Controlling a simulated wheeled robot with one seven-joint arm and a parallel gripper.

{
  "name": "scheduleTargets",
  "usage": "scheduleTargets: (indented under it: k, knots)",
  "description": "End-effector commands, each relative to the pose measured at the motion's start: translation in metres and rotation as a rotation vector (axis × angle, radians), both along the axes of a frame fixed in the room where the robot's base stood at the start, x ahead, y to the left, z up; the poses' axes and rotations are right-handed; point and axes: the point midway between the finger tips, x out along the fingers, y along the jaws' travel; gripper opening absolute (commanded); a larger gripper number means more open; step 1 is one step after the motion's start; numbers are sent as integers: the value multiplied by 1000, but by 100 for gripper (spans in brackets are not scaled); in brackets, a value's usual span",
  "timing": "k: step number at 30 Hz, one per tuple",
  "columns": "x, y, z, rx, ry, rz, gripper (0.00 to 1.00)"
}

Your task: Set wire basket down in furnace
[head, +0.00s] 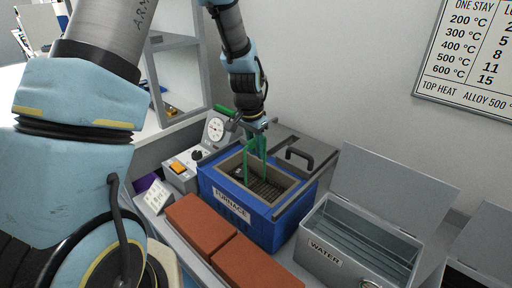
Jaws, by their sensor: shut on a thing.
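The furnace (232,208) is a blue box with a pale-rimmed open chamber, labelled FURNACE. The wire basket (256,160) shows as tall green uprights running down into the furnace opening. Its lower part is hard to make out against a dark grid inside the chamber, so I cannot tell whether it touches the floor. My gripper (256,126) is above the opening, shut on the top of the basket. A grey lid with a dark handle (312,158) lies at the back and right of the opening, leaving the chamber uncovered.
A grey tank labelled WATER (330,258) stands open at right, its lid raised. Two red-brown bricks (200,222) lie in front of the furnace. A dial gauge (216,129) and control box (181,172) stand at its left. A temperature chart (468,50) hangs on the wall.

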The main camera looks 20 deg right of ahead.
Motion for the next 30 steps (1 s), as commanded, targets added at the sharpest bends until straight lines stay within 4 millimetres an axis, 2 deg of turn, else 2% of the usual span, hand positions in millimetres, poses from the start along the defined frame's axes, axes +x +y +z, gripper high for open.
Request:
scheduleTargets:
  k: [21,22,30]
  knots:
    - [0,0,-6,-1,-2,0,0]
    - [1,0,-6,-1,-2,0,28]
    - [0,0,-6,-1,0,1,59]
